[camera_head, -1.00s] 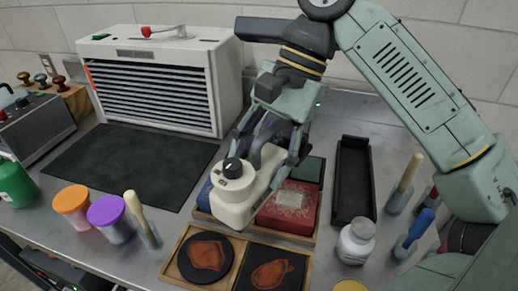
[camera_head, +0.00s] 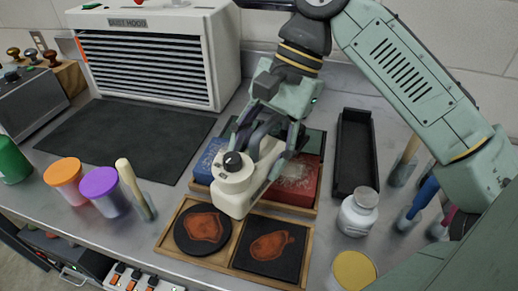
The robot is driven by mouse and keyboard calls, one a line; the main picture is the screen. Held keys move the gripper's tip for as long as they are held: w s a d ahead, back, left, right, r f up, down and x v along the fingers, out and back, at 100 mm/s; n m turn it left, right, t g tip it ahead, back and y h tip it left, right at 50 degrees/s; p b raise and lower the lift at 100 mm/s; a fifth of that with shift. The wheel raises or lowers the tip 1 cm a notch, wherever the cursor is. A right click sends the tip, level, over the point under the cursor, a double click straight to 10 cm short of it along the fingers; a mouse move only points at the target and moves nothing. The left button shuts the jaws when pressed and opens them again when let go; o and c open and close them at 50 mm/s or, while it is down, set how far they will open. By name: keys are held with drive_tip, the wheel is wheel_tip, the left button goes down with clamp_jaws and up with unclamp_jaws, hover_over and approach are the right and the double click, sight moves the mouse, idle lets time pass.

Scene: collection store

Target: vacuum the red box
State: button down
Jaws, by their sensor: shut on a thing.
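My gripper (camera_head: 268,146) is shut on a cream handheld vacuum (camera_head: 236,196) with a black knob on top. The vacuum is held over the wooden tray, tilted toward the front. The red box (camera_head: 298,182) sits in the back part of the tray, just right of the vacuum, with a pale dusty patch on its top. The vacuum hides the red box's left side. I cannot tell whether the vacuum touches it. A blue box (camera_head: 209,158) lies left of the vacuum, partly hidden, and a dark green box (camera_head: 314,141) is behind the red one.
The wooden tray (camera_head: 160,243) holds a black disc and a black square with orange-brown pieces. A long black bin (camera_head: 355,150), a white jar (camera_head: 358,213) and brushes in holders stand to the right. Orange (camera_head: 62,171) and purple (camera_head: 99,181) lidded jars stand left. A dark mat (camera_head: 125,142) is clear.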

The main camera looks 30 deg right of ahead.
sight(274, 160)
drive_tip(key=shift+f+b, duration=0.35)
drive_tip(key=shift+f, duration=0.6)
idle(0.4)
drive_tip(key=shift+s+a+r+p, duration=0.2)
drive_tip(key=shift+s+a+p, duration=0.4)
drive_tip(key=shift+s+a, duration=0.25)
drive_tip(key=s+a+p, duration=0.2)
drive_tip(key=s+a, duration=0.2)
drive_tip(key=a, duration=0.1)
drive_tip(key=shift+s+a+f, duration=0.2)
drive_tip(key=shift+s+a, duration=0.1)
drive_tip(key=shift+a, duration=0.05)
drive_tip(key=shift+w+d, duration=1.6)
drive_tip(key=shift+d, duration=0.25)
drive_tip(key=shift+w+d, duration=1.55)
drive_tip(key=shift+d, duration=0.3)
drive_tip(key=shift+s+d, duration=0.8)
drive_tip(key=shift+s, duration=0.1)
drive_tip(key=s+a, duration=0.4)
drive_tip(key=shift+a, duration=0.4)
